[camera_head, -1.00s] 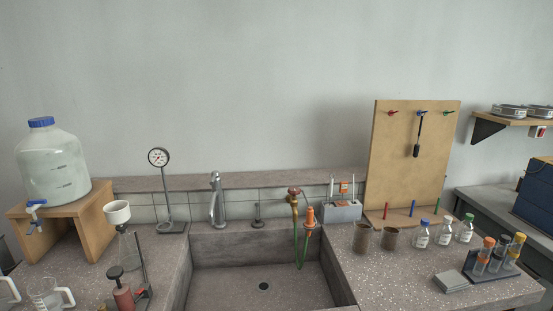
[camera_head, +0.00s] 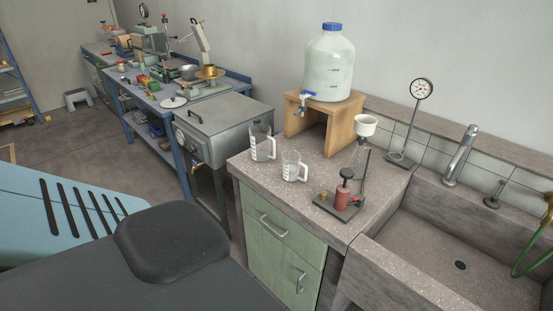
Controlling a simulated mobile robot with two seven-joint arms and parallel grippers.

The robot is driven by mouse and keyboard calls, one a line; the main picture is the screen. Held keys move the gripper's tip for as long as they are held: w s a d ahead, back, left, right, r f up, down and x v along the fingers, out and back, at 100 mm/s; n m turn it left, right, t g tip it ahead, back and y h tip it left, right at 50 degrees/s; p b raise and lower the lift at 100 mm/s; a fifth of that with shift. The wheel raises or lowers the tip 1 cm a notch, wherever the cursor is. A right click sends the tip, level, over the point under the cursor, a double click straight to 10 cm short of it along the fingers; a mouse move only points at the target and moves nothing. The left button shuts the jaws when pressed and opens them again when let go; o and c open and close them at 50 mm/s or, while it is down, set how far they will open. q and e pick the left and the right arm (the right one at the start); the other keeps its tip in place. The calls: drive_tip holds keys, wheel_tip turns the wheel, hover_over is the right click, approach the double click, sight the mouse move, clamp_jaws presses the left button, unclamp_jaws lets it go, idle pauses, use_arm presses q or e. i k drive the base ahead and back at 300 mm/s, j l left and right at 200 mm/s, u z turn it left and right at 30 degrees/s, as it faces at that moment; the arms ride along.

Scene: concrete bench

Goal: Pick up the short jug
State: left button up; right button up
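Two clear jugs with white handles stand upright on the speckled concrete bench (camera_head: 262,186), near its left end. The taller jug (camera_head: 261,143) is at the left, by the bench's edge. The short jug (camera_head: 291,166) stands to its right and a little nearer to me, with its handle facing right. A gap separates the two. Neither of my grippers shows in the head view, so I cannot see how they stand.
A wooden stand (camera_head: 338,128) with a large carboy (camera_head: 329,66) is behind the jugs. A burette-like stand with a funnel (camera_head: 366,126) and a red cylinder (camera_head: 342,197) is to their right. The sink (camera_head: 430,245) lies further right. A metal box (camera_head: 222,121) is left of the bench.

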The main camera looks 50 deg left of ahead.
sight(291, 162)
drive_tip(key=u, duration=1.35)
